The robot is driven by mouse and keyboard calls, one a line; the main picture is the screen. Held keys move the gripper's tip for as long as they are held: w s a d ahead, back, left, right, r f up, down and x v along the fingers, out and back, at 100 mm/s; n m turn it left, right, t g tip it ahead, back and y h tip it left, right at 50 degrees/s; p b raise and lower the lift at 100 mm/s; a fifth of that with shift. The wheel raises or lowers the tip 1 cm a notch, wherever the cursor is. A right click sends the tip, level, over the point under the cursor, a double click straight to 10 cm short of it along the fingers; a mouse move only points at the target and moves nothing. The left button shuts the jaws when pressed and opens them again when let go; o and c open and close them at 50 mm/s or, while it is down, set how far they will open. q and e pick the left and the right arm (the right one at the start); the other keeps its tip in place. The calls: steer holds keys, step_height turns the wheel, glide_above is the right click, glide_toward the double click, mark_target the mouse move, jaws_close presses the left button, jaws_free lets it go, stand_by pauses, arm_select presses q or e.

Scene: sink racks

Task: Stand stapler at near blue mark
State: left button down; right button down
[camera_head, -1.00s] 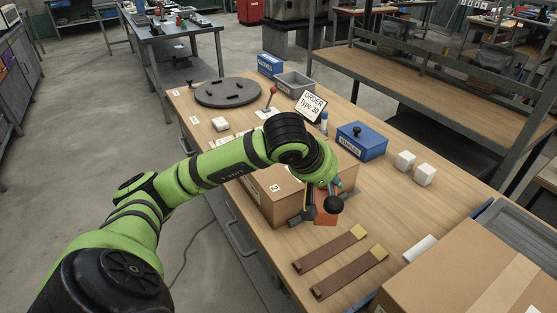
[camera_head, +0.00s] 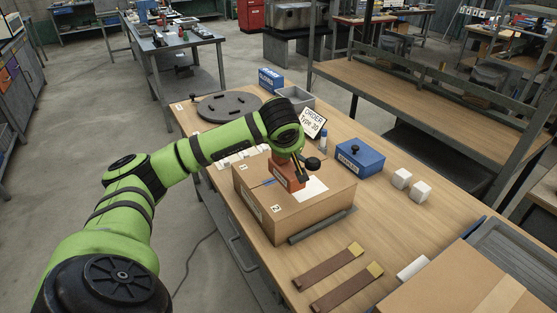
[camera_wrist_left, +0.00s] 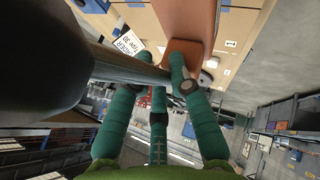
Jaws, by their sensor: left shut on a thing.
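The orange-red stapler (camera_head: 286,173) is in my left gripper (camera_head: 297,166), over the top of a cardboard box (camera_head: 258,203). It looks roughly upright; I cannot tell whether its lower end touches the box. In the left wrist view, the gripper's teal fingers (camera_wrist_left: 180,75) close around the stapler (camera_wrist_left: 187,22) at the top of the picture. A short blue mark (camera_head: 263,183) lies on the box top, just left of the stapler. A white sheet (camera_head: 311,189) lies on the box to its right. My right gripper is not in view.
A blue staples box (camera_head: 360,159), white blocks (camera_head: 401,178) and an order sign (camera_head: 313,123) stand behind and right of the box. Two brown strips with yellow ends (camera_head: 328,267) lie in front. A round dark plate (camera_head: 229,107) and grey bin (camera_head: 295,98) are farther back.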

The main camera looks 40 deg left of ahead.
mark_target(277, 160)
arm_select(q)
steer(key=a, duration=0.1)
steer(key=a+f, duration=0.1)
steer(key=a+f+p, duration=0.1)
steer(key=a, duration=0.1)
steer(key=shift+w+f, duration=0.1)
step_height(277, 160, down, 3)
steer(key=shift+r+p, duration=0.1)
steer(key=shift+p, duration=0.8)
steer(key=shift+a+f, duration=0.1)
steer(key=shift+f, duration=0.55)
steer(key=c, duration=1.2)
jaws_free()
steer(key=shift+f, duration=0.1)
steer(key=shift+o, duration=0.2)
